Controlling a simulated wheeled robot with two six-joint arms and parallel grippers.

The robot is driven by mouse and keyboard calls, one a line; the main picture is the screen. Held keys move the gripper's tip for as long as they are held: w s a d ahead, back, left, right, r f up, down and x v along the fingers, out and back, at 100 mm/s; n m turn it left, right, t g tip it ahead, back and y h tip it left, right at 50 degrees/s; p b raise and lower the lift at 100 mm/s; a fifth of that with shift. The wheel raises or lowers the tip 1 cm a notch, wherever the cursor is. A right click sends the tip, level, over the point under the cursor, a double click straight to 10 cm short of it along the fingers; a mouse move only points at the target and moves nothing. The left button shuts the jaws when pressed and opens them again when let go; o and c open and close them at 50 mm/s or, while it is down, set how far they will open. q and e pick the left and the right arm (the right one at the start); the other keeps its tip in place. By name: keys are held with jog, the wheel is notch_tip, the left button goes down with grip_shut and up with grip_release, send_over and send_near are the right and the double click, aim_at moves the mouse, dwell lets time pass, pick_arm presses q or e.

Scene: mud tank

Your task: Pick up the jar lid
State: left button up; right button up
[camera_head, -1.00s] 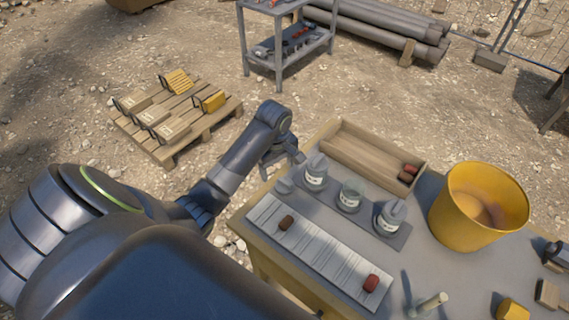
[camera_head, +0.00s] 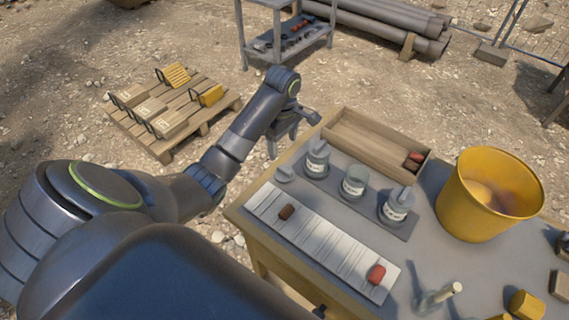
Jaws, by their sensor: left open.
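The jar lid (camera_head: 285,174), a small grey disc with a raised knob, lies on the table at its left corner, beside the left jar. My left gripper (camera_head: 284,142) is open and empty, above and beyond the lid near the table's far left edge, apart from it. Three glass jars with pale labels stand in a row on a dark grey strip. The middle jar (camera_head: 353,183) is uncovered. The left jar (camera_head: 317,160) and right jar (camera_head: 396,207) each have a grey top. My right gripper is not in view.
A wooden tray (camera_head: 349,154) with reddish pieces lies behind the jars. A yellow bucket (camera_head: 470,215) stands to the right. A white slatted board (camera_head: 330,250) with a brown and a red piece lies in front. A pale-handled tool (camera_head: 437,297) is at the front right.

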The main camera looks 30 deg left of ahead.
aim_at(283, 168)
pick_arm(q)
jog(key=shift+f+b, duration=3.3)
jog(key=shift+f, duration=0.45)
jog(key=shift+s+f+b, duration=0.15)
jog(key=shift+f+b, duration=0.2)
jog(key=shift+f, duration=1.6)
jog(key=c, duration=0.8)
